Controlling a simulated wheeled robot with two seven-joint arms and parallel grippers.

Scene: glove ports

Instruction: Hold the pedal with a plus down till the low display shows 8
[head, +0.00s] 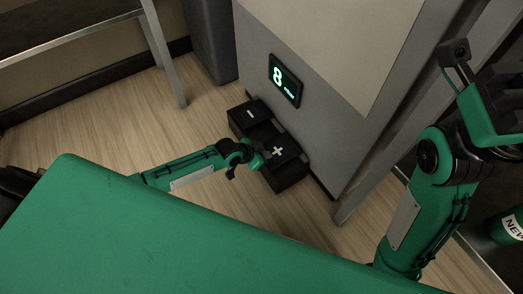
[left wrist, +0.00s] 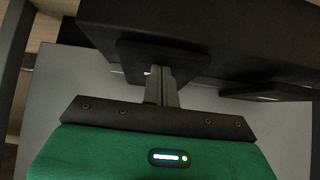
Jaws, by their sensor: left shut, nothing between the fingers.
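The low display (head: 285,80) on the grey cabinet front shows a lit 8 with small, unreadable text beside it. Below it, a black pedal unit has a pedal with a plus (head: 287,150) and a pedal with a minus (head: 246,112). My left gripper (head: 264,156) is at the near edge of the plus pedal. In the left wrist view, its shut, empty fingers (left wrist: 161,72) meet a dark surface; I cannot tell whether they press it. My right arm shows at the right of the head view; I cannot make out its finger state.
The green surface (head: 200,240) fills the near part of the head view. A table leg (head: 163,52) stands at the left and another metal leg (head: 368,183) right of the pedals. Wooden floor (head: 110,120) lies clear left of the pedals.

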